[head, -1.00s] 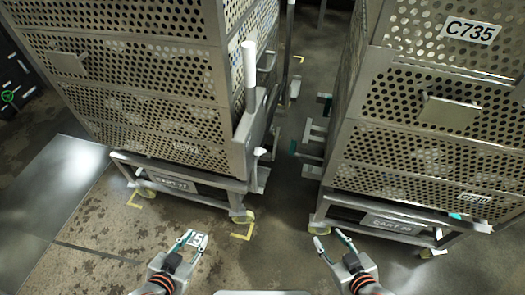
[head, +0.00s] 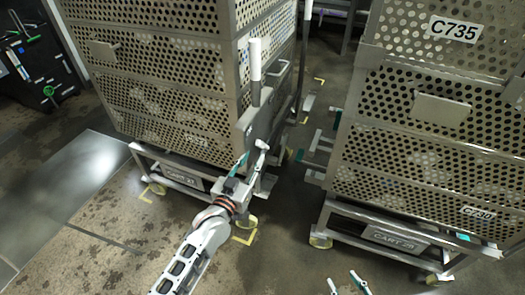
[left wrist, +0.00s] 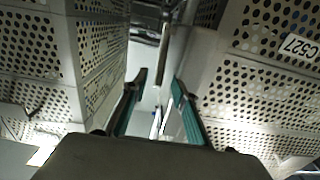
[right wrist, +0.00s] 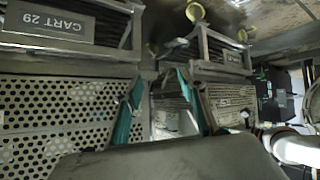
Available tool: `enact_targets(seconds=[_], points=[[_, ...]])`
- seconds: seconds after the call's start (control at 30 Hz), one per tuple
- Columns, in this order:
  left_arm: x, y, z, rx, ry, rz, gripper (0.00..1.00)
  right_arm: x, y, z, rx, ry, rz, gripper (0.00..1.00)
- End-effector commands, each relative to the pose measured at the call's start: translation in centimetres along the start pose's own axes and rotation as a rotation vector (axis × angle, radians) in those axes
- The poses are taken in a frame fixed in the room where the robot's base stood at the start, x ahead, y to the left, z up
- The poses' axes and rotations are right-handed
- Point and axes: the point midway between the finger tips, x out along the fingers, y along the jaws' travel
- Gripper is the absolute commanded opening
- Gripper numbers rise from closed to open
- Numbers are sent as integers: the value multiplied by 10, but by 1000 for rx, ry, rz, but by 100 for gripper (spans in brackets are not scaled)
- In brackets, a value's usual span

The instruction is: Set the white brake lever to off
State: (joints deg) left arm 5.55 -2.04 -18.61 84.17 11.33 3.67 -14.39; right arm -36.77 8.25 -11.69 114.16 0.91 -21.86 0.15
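The upright white lever handle (head: 255,60) stands on a grey plate at the right side of the left cart, with a dark band lower on its shaft. A smaller white part sits lower, close to my left fingertips. I cannot tell which of the two is the brake lever. My left gripper (head: 252,158) is low beside the plate, below the tall handle. In the left wrist view its fingers (left wrist: 157,100) are apart, with a thin pale bar (left wrist: 156,122) showing between them; contact is unclear. My right gripper (head: 346,283) is open and empty at the bottom edge.
The perforated left cart (head: 160,70) and the right cart (head: 420,110) stand with a narrow gap of floor between them. Open floor (head: 110,215) lies at the front left.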

Motion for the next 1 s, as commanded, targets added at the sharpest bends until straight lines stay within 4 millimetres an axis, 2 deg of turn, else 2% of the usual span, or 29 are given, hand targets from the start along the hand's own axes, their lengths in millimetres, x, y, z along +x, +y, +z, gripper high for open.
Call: enact_targets(seconds=[0.17,0.5,0.63,0.9,0.93,1.0], points=[[22,0,0,-1,1,0,28,3,0,-4,3,10,3,40],[66,0,2,-1,-2,0,28,9,0,4,-5,4,6,40],[73,0,1,-1,-1,0,28,9,2,5,-7,4,8,40],[75,0,0,-1,-1,0,28,9,3,4,-11,5,10,40],[75,0,0,-1,-1,0,25,9,3,4,-11,5,10,40],[75,0,0,-1,-1,0,7,8,3,4,-11,5,10,40]])
